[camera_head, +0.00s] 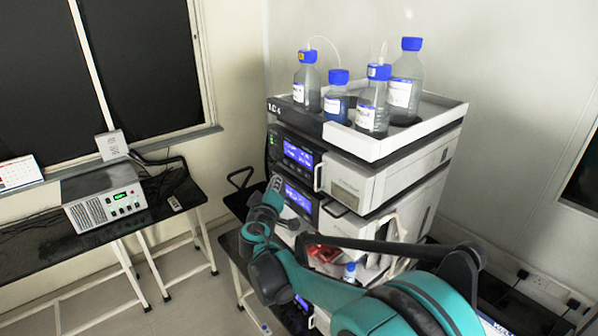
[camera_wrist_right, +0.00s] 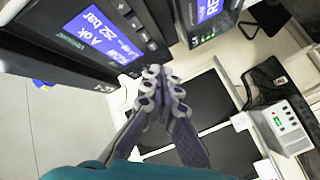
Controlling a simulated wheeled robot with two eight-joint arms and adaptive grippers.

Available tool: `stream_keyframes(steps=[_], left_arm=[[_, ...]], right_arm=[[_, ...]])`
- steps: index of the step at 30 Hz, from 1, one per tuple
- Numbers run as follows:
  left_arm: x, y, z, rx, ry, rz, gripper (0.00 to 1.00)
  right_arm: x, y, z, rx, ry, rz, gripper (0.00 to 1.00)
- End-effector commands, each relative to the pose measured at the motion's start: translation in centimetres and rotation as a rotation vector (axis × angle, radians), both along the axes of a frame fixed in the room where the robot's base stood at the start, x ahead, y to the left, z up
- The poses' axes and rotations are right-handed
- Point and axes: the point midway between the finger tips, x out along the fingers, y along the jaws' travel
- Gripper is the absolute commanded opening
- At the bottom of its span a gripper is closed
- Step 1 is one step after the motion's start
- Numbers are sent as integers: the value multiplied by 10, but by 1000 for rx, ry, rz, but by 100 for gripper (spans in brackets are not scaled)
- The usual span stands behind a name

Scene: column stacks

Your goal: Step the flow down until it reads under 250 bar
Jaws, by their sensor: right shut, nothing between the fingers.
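A column stack (camera_head: 345,190) of instrument modules stands right of centre in the head view. In the wrist view a blue display (camera_wrist_right: 95,35) reads "A ok" and "252 bar"; its flow line is too blurred to read. A short row of buttons (camera_wrist_right: 137,25), one marked with a plus, runs along the display's side. My right gripper (camera_head: 275,184) is at the front of the stack by the second module's display (camera_head: 298,198). In the wrist view its closed, empty fingertips (camera_wrist_right: 157,75) are near the panel's edge below the buttons; contact cannot be told. My left gripper is out of view.
Bottles with blue caps (camera_head: 371,98) stand in a white tray (camera_head: 400,140) on top of the stack. Another module's display (camera_wrist_right: 208,8) shows beside the fingers in the wrist view. A grey box (camera_head: 105,197) with a green readout sits on the left bench (camera_head: 40,245).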

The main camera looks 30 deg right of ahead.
Motion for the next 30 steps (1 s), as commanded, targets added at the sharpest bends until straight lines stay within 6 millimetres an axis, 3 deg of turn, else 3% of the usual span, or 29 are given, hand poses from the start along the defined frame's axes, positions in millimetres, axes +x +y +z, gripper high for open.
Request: stream_keyframes(steps=[6, 12, 30], left_arm=[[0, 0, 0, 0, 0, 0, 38], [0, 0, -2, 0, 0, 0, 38], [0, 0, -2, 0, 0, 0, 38]], right_arm=[[2, -32, 0, 2, -1, -4, 0], [3, -48, -1, 1, 0, -2, 0], [4, -52, 0, 1, -1, 0, 0]])
